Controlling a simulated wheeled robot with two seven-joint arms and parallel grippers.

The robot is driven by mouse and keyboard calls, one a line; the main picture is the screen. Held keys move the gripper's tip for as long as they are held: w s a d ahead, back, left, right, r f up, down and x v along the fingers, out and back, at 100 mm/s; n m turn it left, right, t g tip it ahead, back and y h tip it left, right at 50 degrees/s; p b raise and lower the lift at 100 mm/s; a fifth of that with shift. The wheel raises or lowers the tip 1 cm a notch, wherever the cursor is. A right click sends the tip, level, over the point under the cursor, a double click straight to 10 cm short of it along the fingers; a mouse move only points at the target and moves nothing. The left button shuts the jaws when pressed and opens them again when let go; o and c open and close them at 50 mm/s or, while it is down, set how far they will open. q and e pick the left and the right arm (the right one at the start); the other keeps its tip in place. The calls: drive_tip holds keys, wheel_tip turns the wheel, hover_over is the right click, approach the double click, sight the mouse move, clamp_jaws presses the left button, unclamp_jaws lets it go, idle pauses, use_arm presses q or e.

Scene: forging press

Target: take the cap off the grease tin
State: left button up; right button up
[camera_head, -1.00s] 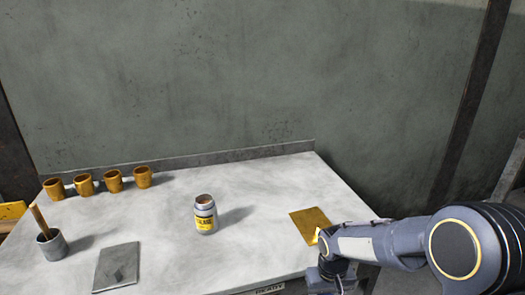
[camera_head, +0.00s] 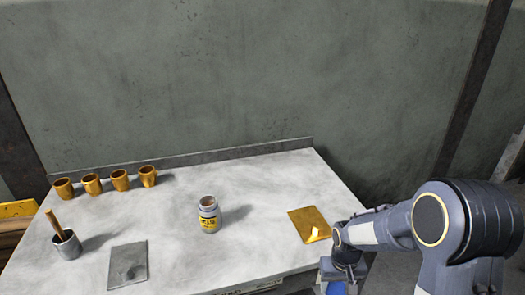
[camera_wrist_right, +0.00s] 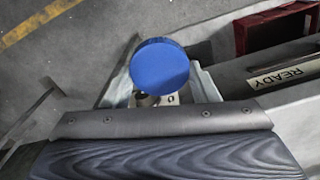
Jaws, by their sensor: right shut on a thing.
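The grease tin (camera_head: 208,214) stands upright near the middle of the table, with a yellow label. Its top is open, showing a brownish inside, with no cap on it. My right gripper (camera_wrist_right: 160,90) is shut on a round blue cap (camera_wrist_right: 160,66), which faces the wrist camera. In the head view the blue cap's colour shows at the bottom edge (camera_head: 335,288), below my right wrist, beyond the table's front right edge. The fingertips are partly hidden by the cap. My left gripper is in neither view.
Several ochre mugs (camera_head: 120,180) line the back left. A grey cup (camera_head: 66,245) with a wooden handle and a grey plate (camera_head: 127,264) are front left. A yellow plate (camera_head: 309,225) lies on the right. A READY sign (camera_wrist_right: 284,76) is beside the gripper.

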drive_tip(key=shift+r, duration=0.4)
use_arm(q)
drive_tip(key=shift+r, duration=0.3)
use_arm(e)
drive_tip(key=shift+a, duration=0.2)
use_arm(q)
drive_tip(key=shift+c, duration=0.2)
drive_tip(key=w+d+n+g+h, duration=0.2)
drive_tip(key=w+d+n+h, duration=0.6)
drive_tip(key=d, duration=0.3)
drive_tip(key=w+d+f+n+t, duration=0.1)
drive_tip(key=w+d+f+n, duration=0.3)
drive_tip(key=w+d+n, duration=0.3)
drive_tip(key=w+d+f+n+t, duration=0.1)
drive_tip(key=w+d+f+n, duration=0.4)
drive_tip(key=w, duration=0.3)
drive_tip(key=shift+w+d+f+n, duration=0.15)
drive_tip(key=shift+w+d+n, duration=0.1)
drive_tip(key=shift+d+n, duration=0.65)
use_arm(e)
drive_tip(key=w+a+r+n, duration=0.4)
drive_tip(key=a+r+n, duration=0.4)
drive_tip(key=a, duration=0.6)
wheel_tip(320, 180, up, 2)
drive_tip(key=shift+a, duration=0.2)
